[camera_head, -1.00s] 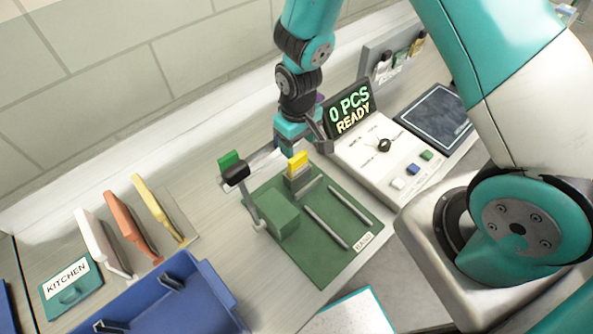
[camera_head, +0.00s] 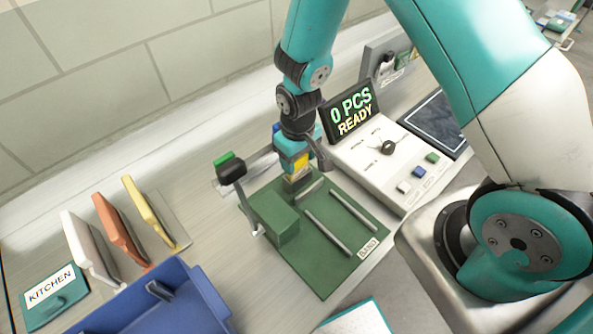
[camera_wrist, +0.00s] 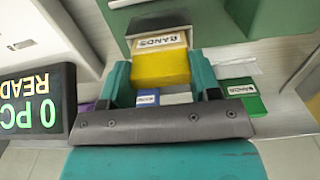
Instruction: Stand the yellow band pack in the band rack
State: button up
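The yellow band pack (camera_head: 299,168) stands at the back of a green board (camera_head: 322,283), at a small grey holder (camera_head: 310,187). In the wrist view the pack (camera_wrist: 160,67) has a white label reading BANDS, and the grey holder (camera_wrist: 157,23) is against its far end. My gripper (camera_wrist: 161,77) has its two teal fingers on either side of the pack. No clear gap shows, but I cannot tell whether they grip it. The front label on the board looks like BAND. Which part is the band rack is not certain.
A green block (camera_head: 276,216) and two grey rods (camera_head: 327,233) are on the board. A dark-headed post (camera_head: 232,172) stands at its left. A control box (camera_head: 405,172) and READY display (camera_head: 350,110) are at right. A blue bin (camera_head: 180,305) is at front left.

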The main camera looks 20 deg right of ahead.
jog(key=shift+r+p, duration=2.85)
jog(key=shift+r, duration=0.95)
jog(key=shift+r, duration=0.1)
jog(key=shift+r+p, duration=1.5)
jog(key=shift+r, duration=0.4)
